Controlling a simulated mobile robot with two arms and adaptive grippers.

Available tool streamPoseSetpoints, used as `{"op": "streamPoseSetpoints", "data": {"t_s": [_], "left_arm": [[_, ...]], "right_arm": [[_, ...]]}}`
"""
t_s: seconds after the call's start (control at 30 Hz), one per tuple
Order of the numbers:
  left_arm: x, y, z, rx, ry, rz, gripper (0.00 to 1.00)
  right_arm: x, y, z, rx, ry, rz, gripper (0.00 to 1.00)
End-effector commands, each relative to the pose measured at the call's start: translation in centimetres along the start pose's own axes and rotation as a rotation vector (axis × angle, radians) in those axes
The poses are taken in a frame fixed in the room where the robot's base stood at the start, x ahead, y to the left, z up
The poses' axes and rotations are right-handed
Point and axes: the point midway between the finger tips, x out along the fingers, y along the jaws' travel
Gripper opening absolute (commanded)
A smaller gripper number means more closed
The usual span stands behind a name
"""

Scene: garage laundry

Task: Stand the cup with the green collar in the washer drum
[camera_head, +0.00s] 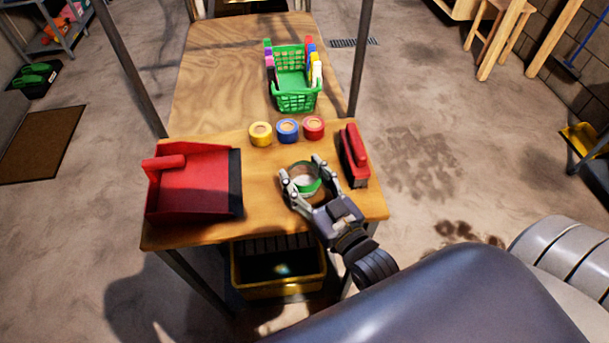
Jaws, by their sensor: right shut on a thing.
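The cup with the green collar (305,181) stands on the near part of the wooden table (262,212). It looks pale inside with a green band around it. My right gripper (301,167) reaches in from the lower right and is shut on the cup, one finger on each side. Whether the cup touches the table is hard to tell. My left gripper is out of view. No washer drum can be made out.
A red dustpan (193,185) lies left of the cup, and a red brush (354,157) lies close on its right. A green basket (296,99) stands farther back. A yellow bin (279,272) is below the table.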

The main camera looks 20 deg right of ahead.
Motion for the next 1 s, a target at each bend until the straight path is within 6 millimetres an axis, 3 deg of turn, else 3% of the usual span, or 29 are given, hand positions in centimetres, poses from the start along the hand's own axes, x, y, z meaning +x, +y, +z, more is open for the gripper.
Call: {"op": "streamPoseSetpoints", "data": {"t_s": [0.17, 0.2, 0.27, 0.7, 1.0], "left_arm": [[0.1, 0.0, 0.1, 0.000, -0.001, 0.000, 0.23], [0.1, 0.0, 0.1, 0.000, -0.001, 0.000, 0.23], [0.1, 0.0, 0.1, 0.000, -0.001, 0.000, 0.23], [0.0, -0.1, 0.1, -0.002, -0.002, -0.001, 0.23], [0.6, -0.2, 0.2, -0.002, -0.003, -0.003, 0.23]], "right_arm": [[0.0, 0.0, 0.3, 0.000, -0.001, 0.000, 0.37], [0.0, 0.0, 0.2, 0.000, 0.000, 0.000, 0.60], [0.0, 0.0, 0.2, 0.000, 0.000, 0.000, 0.73], [-0.2, 0.0, 0.0, 0.000, -0.001, 0.000, 0.73], [-4.5, 0.0, 0.3, 0.000, -0.006, 0.000, 0.73]]}}
